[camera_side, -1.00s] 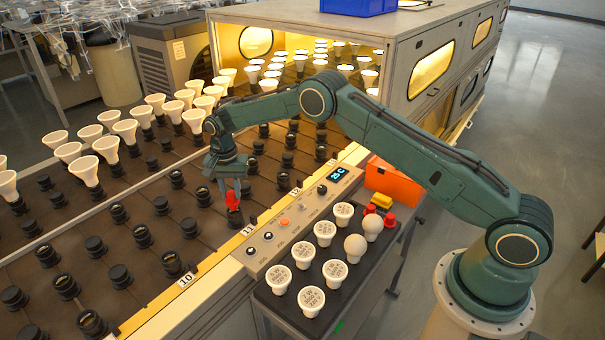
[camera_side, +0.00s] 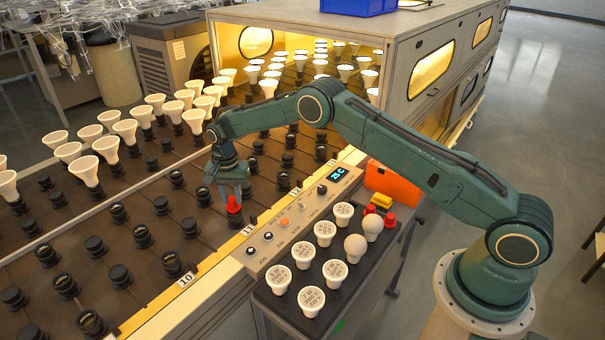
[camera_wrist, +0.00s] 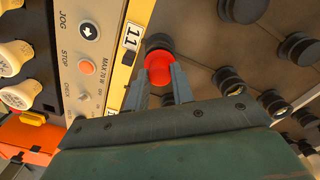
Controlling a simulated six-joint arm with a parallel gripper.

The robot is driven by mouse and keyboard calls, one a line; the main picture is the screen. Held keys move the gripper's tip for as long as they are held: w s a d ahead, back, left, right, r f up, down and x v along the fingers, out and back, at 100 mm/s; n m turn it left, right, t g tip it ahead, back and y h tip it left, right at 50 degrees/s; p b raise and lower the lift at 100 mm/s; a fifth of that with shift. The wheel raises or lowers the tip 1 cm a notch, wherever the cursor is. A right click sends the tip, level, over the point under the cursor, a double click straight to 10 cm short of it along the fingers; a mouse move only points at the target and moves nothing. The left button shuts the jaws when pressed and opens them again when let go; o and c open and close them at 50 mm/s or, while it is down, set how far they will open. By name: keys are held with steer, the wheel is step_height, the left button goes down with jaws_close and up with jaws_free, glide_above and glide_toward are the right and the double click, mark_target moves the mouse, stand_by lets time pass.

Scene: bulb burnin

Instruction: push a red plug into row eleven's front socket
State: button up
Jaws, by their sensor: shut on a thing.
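My gripper (camera_side: 233,196) is shut on the red plug (camera_side: 233,205) and points down over the front line of sockets by the yellow rail. The plug's lower end meets the black front socket (camera_side: 235,220) beside the label 11. How deep it sits is hidden. In the wrist view the red plug (camera_wrist: 158,68) is between my two fingertips (camera_wrist: 160,75), in line with the black front socket (camera_wrist: 159,42) next to the label 11 (camera_wrist: 130,37).
A control panel (camera_side: 300,222) runs along the rail. A dark tray (camera_side: 345,290) holds several bulbs, with more red plugs (camera_side: 389,220) at its far end. Standing bulbs (camera_side: 125,130) fill sockets farther back. Empty sockets (camera_side: 142,236) surround my gripper.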

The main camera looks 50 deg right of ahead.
mark_target(232, 199)
steer(key=shift+f, duration=0.3)
steer(key=o, duration=1)
steer(key=shift+o, duration=0.2)
steer(key=shift+r, duration=0.1)
step_height(232, 199, up, 14)
steer(key=shift+f, duration=0.2)
steer(key=shift+r, duration=0.1)
